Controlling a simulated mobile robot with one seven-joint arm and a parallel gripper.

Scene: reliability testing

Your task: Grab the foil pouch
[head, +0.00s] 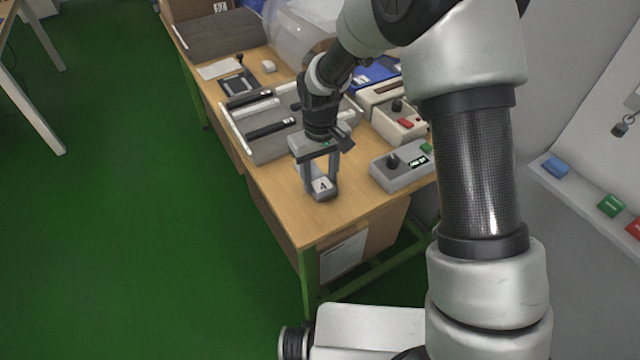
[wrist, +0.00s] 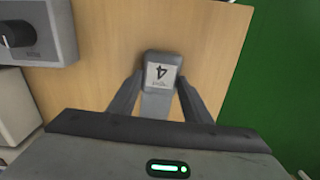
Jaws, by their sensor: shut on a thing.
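The foil pouch appears to be the small grey item with a white label marked 4 (head: 322,185), at the near end of the wooden table. It also shows in the wrist view (wrist: 161,73), with its label facing up toward the camera. My gripper (head: 320,190) points down over it, with one finger on each side. In the wrist view my gripper (wrist: 160,88) is shut on the pouch, and its lower part lies between the fingers. I cannot tell whether the pouch rests on the table or is just above it.
The wooden table (head: 284,208) has bare room around the pouch and ends close by. A grey control box with a black knob (head: 400,168) stands to the right. A grey fixture with black handles (head: 262,142) stands behind. Green floor (head: 130,220) lies left.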

